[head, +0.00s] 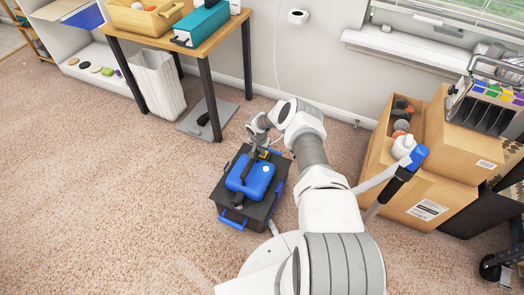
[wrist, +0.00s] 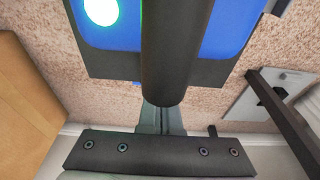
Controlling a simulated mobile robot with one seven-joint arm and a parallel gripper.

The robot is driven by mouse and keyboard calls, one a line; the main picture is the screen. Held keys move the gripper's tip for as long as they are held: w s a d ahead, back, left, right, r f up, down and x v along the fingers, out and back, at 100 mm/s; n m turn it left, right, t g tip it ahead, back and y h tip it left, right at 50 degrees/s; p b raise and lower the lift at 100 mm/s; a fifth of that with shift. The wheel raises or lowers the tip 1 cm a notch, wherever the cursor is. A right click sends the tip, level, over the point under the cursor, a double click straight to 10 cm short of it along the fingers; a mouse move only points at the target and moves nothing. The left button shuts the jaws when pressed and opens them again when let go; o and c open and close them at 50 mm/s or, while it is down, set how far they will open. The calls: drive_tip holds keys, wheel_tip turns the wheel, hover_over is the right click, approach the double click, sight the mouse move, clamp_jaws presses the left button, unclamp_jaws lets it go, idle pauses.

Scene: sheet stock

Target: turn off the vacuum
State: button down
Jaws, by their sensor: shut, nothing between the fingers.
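A black box-shaped unit with a blue top, which looks like the vacuum (head: 262,209), stands on the carpet in the middle of the head view. Its blue top also fills the upper part of the wrist view (wrist: 222,35). A bright white disc with a green rim (wrist: 101,10) shows on the blue surface at upper left. A dark cylinder (wrist: 172,55), perhaps its handle, crosses the middle of the wrist view. My gripper (wrist: 163,115) is shut and empty, close by the cylinder. I cannot tell whether they touch. In the head view my wrist partly hides the far side.
A wooden table (head: 213,38) with dark legs stands behind to the left, with a white bin (head: 158,82) beneath. Cardboard boxes (head: 441,205) stand at right, with a blue-and-black-ended grey tube (head: 382,190) before them. The carpet (head: 110,200) at left is clear.

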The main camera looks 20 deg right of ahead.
drive_tip(key=shift+s+a+p, duration=0.1)
drive_tip(key=shift+p, duration=0.2)
drive_tip(key=shift+s+f+h+p, duration=0.1)
drive_tip(key=shift+f+h+p, duration=0.05)
drive_tip(key=shift+h+p, duration=0.15)
drive_tip(key=shift+f, duration=0.15)
drive_tip(key=shift+w+d+r+b, duration=0.3)
drive_tip(key=shift+w+d+b, duration=0.25)
drive_tip(key=shift+b, duration=0.05)
